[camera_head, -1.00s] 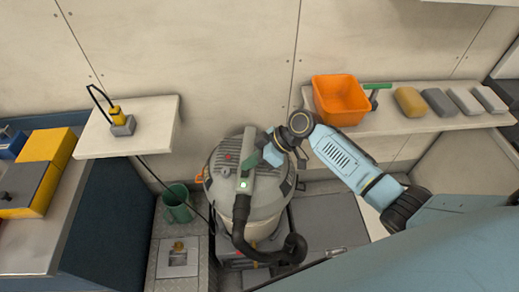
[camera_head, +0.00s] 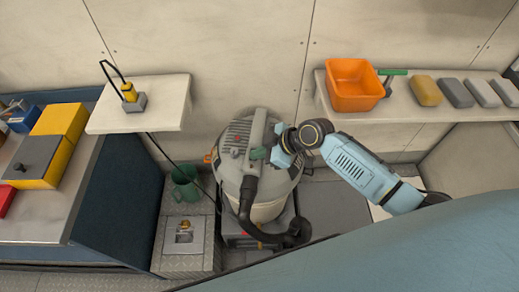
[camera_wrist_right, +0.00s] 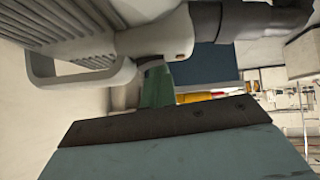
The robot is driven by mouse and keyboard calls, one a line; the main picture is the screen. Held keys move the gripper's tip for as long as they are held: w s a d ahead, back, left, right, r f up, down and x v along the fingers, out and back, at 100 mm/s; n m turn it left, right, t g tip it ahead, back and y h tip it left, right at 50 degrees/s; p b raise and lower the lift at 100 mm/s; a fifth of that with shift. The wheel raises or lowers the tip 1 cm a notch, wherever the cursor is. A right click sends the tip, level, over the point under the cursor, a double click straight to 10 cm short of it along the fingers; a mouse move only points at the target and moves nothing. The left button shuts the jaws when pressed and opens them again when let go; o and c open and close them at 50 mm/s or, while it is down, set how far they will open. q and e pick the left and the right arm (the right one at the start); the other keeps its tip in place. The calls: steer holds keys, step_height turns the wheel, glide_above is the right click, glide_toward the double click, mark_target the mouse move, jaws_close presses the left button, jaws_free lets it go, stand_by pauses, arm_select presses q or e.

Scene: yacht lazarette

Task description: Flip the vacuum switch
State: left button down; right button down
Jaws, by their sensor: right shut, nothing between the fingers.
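The vacuum (camera_head: 235,175) is a grey drum with a ribbed top and a black hose, standing on the floor in the middle of the head view. A small red part (camera_head: 237,152) shows on its top housing. My right gripper (camera_head: 258,154) has green fingers, shut and empty, at the right side of this housing; I cannot tell if they touch it. In the right wrist view, the green fingers (camera_wrist_right: 157,86) sit just below the grey housing (camera_wrist_right: 140,40), near a small orange spot. I cannot make out the switch's position. My left gripper is out of view.
A shelf (camera_head: 160,104) with a yellow-and-grey device is on the left wall. A right shelf holds an orange bin (camera_head: 353,85) and several blocks. A green bucket (camera_head: 185,185) stands left of the vacuum. A workbench with yellow boxes is at far left.

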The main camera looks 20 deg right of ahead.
steer(key=shift+s+f, duration=0.4)
steer(key=shift+f, duration=0.1)
steer(key=shift+s+f, duration=0.1)
steer(key=shift+s, duration=0.05)
steer(key=shift+f, duration=0.1)
steer(key=shift+w+d+h+b, duration=0.3)
steer(key=shift+w+d+b, duration=0.05)
steer(key=shift+w+b, duration=0.3)
steer(key=r+p, duration=0.1)
steer(key=r, duration=0.1)
steer(key=r+p, duration=0.1)
steer(key=p, duration=0.1)
steer(key=a+r+p, duration=0.1)
steer(key=r+p, duration=0.1)
steer(key=shift+s+r, duration=0.35)
steer(key=v, duration=0.9)
steer(key=shift+s+d+b, duration=0.2)
steer(key=shift+s+b, duration=0.1)
steer(key=shift+s, duration=0.15)
